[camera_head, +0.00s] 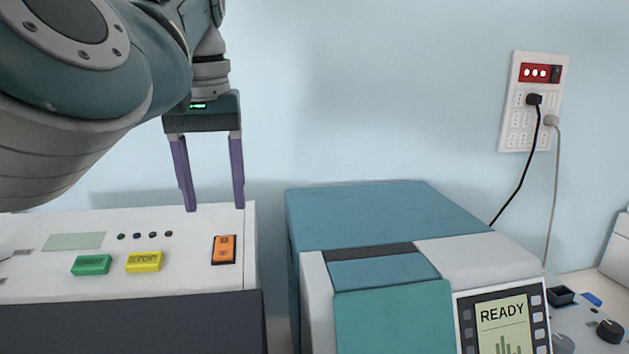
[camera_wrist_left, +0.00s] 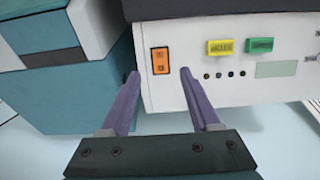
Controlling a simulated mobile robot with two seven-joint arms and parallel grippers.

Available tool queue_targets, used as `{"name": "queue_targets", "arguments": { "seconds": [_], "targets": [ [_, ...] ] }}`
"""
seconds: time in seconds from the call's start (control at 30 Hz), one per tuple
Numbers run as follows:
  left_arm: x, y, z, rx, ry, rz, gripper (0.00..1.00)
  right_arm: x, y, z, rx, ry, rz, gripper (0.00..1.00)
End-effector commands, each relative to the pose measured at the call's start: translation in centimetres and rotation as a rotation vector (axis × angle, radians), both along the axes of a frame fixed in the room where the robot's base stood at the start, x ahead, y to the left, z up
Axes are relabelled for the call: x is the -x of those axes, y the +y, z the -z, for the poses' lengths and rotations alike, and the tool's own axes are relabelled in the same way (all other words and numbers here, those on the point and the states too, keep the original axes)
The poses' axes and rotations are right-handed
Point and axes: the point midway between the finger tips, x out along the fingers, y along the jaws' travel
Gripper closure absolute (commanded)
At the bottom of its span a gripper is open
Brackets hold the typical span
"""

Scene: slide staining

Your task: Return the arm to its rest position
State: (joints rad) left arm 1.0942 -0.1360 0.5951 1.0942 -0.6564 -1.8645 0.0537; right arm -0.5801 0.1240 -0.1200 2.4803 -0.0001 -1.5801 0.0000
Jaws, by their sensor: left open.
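My left gripper (camera_head: 214,209) hangs down from the upper left in the head view, its two purple fingers apart with nothing between them. It is over or behind the back edge of a white device (camera_head: 60,225) with a dark front. In the left wrist view the open fingers (camera_wrist_left: 160,78) point toward that device's panel (camera_wrist_left: 190,85), with an orange switch (camera_wrist_left: 160,61) between the fingertips. The large grey-green links of my left arm fill the upper left of the head view. My right gripper is not in view.
A teal and white machine (camera_head: 380,215) with a READY screen (camera_head: 505,322) stands right of the white device. Green (camera_head: 91,265) and yellow (camera_head: 145,262) buttons sit on the white panel. A wall socket panel (camera_head: 530,100) with cables is at right. The wall area above the machine is clear.

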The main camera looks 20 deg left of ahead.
Motion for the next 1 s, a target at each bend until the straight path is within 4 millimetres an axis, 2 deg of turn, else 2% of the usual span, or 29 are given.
{"name": "queue_targets", "arguments": {
  "seconds": [0.03,0.23,0.7,0.77,1.0],
  "targets": [
    [0.0,-0.1,-0.5,0.0,-0.005,-0.001,0.38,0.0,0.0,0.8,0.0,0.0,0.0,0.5],
    [0.3,-0.2,-2.5,0.0,-0.001,-0.001,0.38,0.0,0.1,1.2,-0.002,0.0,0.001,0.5],
    [0.3,-0.2,-2.7,0.001,0.001,-0.001,0.38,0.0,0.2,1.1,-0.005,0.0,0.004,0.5],
    [0.3,-0.2,-3.2,0.001,0.001,-0.001,0.38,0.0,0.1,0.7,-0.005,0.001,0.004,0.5],
    [0.3,-0.2,-7.8,0.0,0.0,-0.001,0.38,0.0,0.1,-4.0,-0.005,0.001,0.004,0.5]
  ]
}}
